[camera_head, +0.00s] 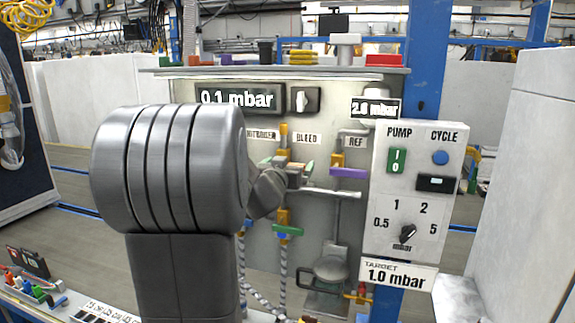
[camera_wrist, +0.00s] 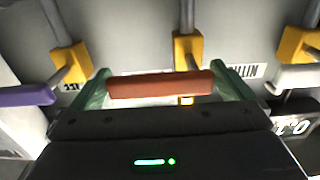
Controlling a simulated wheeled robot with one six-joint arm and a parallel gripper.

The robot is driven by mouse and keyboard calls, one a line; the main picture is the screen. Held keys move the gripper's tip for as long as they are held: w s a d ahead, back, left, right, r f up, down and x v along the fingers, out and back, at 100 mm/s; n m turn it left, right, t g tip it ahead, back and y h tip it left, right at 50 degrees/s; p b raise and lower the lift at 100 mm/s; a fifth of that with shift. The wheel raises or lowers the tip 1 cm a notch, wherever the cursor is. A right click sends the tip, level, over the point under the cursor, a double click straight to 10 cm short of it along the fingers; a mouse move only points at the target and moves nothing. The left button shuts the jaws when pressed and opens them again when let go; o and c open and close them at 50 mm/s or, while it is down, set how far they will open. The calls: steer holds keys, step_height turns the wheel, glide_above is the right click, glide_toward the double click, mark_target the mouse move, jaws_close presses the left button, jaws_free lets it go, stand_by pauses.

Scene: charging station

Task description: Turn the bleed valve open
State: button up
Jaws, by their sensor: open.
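The bleed valve has a yellow body (camera_wrist: 187,47) and a red-brown bar handle (camera_wrist: 160,84), seen upside down in the wrist view. The handle lies crosswise to its pipe. My gripper (camera_wrist: 165,88) is open, with one green finger beyond each end of the handle. The handle sits between the fingers with small gaps at its ends; contact cannot be told. In the head view my gripper (camera_head: 296,169) is at the panel just below the BLEED label (camera_head: 307,138), and my arm and fingers mostly hide the handle there.
A purple handle (camera_head: 348,173) is close on the right under the REF label; it also shows in the wrist view (camera_wrist: 27,95). A pale handle (camera_wrist: 296,78) is on the other side. The pump control box (camera_head: 418,190) stands right. A display (camera_head: 237,98) reads 0.1 mbar.

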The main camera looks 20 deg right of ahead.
steer(key=shift+w+d, duration=0.4)
steer(key=shift+w, duration=0.1)
steer(key=c, duration=1.1)
steer(key=shift+c, duration=0.2)
